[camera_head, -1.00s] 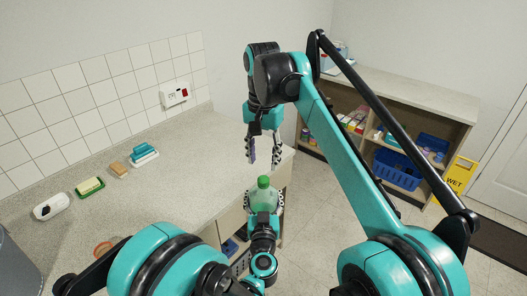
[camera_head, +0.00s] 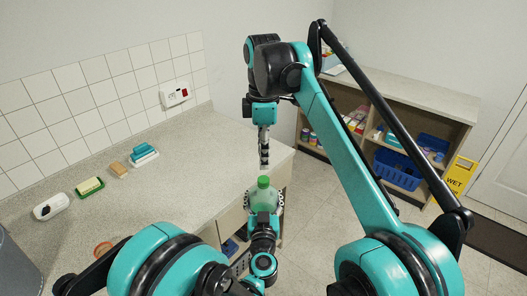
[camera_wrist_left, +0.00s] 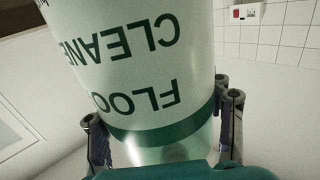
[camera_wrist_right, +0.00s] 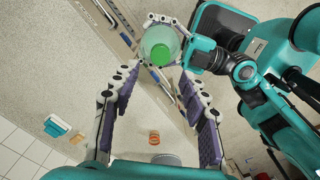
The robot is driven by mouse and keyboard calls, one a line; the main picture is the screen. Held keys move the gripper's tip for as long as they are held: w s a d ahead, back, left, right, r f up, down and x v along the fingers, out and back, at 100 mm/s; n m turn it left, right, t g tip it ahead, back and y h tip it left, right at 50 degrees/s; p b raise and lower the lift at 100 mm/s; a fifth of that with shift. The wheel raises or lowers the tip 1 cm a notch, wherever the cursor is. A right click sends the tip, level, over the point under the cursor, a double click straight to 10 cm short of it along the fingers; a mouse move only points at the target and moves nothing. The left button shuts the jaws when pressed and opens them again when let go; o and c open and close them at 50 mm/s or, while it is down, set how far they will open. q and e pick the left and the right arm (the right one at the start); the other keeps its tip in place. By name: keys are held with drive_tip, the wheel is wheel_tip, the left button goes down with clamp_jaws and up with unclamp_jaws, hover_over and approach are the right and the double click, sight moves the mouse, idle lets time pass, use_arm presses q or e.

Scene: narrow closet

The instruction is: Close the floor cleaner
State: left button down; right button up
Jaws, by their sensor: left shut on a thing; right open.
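The floor cleaner (camera_head: 264,195) is a pale bottle with a green top (camera_wrist_right: 159,54). It stands about upright, and its label reads upside down in the left wrist view (camera_wrist_left: 140,60). My left gripper (camera_head: 264,205) is shut on the bottle, with a finger on each side of it. My right gripper (camera_head: 264,163) points down just above the bottle, open and empty. In the right wrist view its fingers (camera_wrist_right: 160,75) stand apart, with the green top seen between and beyond the tips. I cannot tell whether the top is fully seated.
The counter (camera_head: 185,175) lies left of the bottle, with soap (camera_head: 90,186), a sponge (camera_head: 118,169), a brush (camera_head: 144,153) and an orange ring-shaped thing (camera_head: 103,249). A shelf with a blue basket (camera_head: 397,170) and a yellow sign (camera_head: 458,173) stand at the right.

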sight(263, 179)
drive_tip(key=shift+f, duration=0.1)
idle(0.3)
drive_tip(key=shift+f, duration=3.95)
